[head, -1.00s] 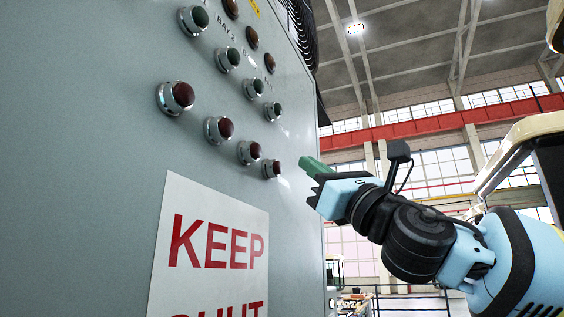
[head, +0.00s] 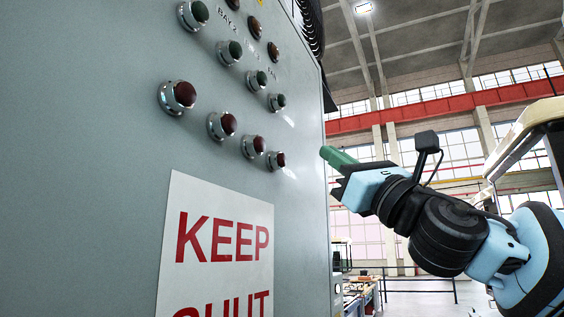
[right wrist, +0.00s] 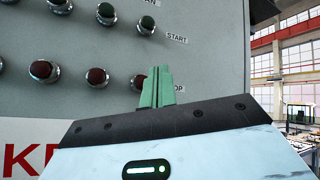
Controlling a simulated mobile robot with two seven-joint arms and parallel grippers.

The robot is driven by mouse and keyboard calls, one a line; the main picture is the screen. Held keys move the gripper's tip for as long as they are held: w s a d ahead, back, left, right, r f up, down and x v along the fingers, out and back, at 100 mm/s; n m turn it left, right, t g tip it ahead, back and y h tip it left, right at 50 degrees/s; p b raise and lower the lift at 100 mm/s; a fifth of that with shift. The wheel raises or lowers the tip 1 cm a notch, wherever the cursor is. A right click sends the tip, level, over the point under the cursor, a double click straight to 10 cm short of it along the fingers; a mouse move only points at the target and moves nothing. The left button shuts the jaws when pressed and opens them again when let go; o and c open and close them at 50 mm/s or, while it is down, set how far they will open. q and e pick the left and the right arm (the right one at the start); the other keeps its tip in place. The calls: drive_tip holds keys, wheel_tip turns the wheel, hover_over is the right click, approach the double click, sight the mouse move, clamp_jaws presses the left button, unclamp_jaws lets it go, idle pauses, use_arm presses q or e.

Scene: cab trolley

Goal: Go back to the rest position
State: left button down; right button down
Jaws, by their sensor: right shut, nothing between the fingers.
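My right gripper (head: 330,158) is at the right of the grey cabinet (head: 90,150) in the head view, its green fingers pointing left toward the panel. In the right wrist view the green fingers (right wrist: 158,85) are together with nothing between them. They overlap the lower row of red buttons in that view, near a red button (right wrist: 137,82) by a partly hidden label. In the head view a gap shows between the fingertips and the nearest red button (head: 276,161). My left gripper is not in view.
The cabinet face has rows of green and red buttons and a white sign (head: 222,240) reading KEEP SHUT. A bench with small items (head: 362,290) stands in the background at lower right. Open hall space lies right of the cabinet.

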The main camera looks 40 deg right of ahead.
idle(0.3)
